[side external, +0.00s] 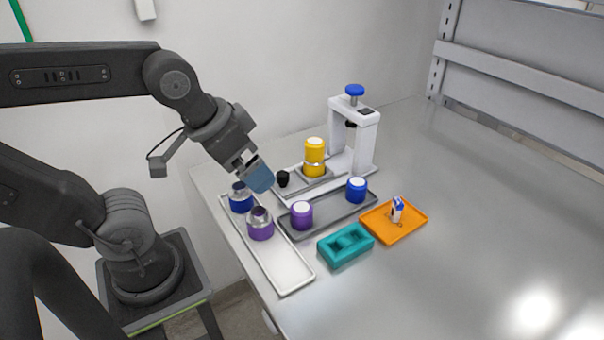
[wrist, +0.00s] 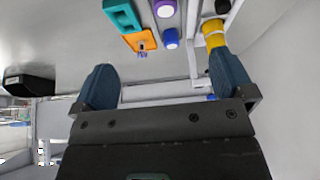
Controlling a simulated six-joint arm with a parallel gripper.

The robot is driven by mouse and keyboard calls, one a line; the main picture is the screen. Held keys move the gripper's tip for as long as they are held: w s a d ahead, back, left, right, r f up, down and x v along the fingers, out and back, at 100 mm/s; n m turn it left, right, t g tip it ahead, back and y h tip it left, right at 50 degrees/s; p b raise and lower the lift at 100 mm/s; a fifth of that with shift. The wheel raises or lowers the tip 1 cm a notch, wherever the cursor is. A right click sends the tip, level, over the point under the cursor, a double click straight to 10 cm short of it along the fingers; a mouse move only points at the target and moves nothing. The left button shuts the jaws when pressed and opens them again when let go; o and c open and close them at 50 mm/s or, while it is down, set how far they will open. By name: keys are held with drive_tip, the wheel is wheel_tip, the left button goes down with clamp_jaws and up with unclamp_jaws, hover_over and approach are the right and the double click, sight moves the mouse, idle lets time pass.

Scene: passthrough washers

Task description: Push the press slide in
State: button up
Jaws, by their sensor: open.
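The white press (side external: 366,135) stands at the back of the table with a blue knob (side external: 355,90) on top. Its slide (side external: 322,184) is out to the left of the press arch, with a black handle knob (side external: 283,179) at its left end. A yellow part with a white top (side external: 314,150) stands on the slide, outside the arch; this yellow part also shows in the wrist view (wrist: 213,30). My gripper (side external: 261,180) is open, with blue fingers pointing down, just left of the black knob. I cannot tell whether it touches the knob.
A white tray (side external: 285,272) holds blue (side external: 240,203) and purple (side external: 260,229) parts with metal tops. A grey tray (side external: 330,214) holds purple and blue white-topped parts. A teal block (side external: 345,250) and an orange tray (side external: 408,224) with a small carton lie in front. The right of the table is clear.

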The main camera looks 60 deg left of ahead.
idle(0.3)
drive_tip(key=shift+w+a+r, duration=0.1)
drive_tip(key=shift+w+a, duration=0.1)
drive_tip(key=shift+w, duration=0.05)
drive_tip(key=shift+c, duration=1.3)
drive_tip(key=w+a+n+g, duration=0.1)
drive_tip(key=w, duration=0.1)
drive_tip(key=w+a+n+g, duration=0.1)
drive_tip(key=w+a+n, duration=0.1)
drive_tip(key=w, duration=0.1)
drive_tip(key=w+a+n+g, duration=0.1)
drive_tip(key=w+a+n, duration=0.1)
drive_tip(key=shift+w+a+r, duration=0.2)
drive_tip(key=shift+a, duration=0.05)
drive_tip(key=c, duration=0.5)
drive_tip(key=n+g, duration=0.3)
drive_tip(key=n, duration=0.1)
approach(282, 173)
wheel_tip(282, 173, down, 10)
drive_tip(key=shift+s+d+r, duration=0.1)
drive_tip(key=shift+s, duration=0.05)
clamp_jaws()
